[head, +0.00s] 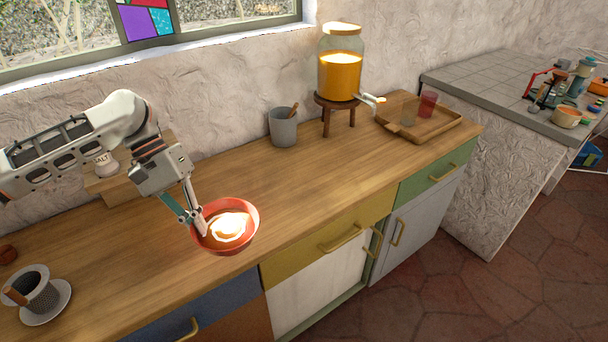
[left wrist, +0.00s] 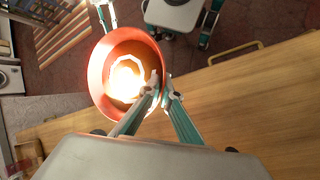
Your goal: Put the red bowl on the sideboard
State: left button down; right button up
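The red bowl (head: 246,236) shows at the front edge of the wooden-topped sideboard (head: 292,192), with a bright glare inside it. My left gripper (head: 199,226) is at the bowl's left rim. In the left wrist view its fingers (left wrist: 164,98) are closed together on the rim of the bowl (left wrist: 97,80), one inside and one outside. There the bowl overlaps the sideboard's front edge and the floor beyond. The gap between the bowl and the top cannot be judged.
A grey cup (head: 283,128), a drink dispenser (head: 340,75) on a stand and a wooden tray (head: 448,131) stand toward the back and right. A dark cup on a saucer (head: 62,304) is at the front left. The middle of the top is clear.

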aim_at(290, 190)
jog(key=i+l+z, duration=0.15)
jog(key=i+l, duration=0.25)
jog(key=l, duration=0.2)
jog(key=i+l+z, duration=0.2)
jog(key=i+l, duration=0.2)
jog(key=l, duration=0.15)
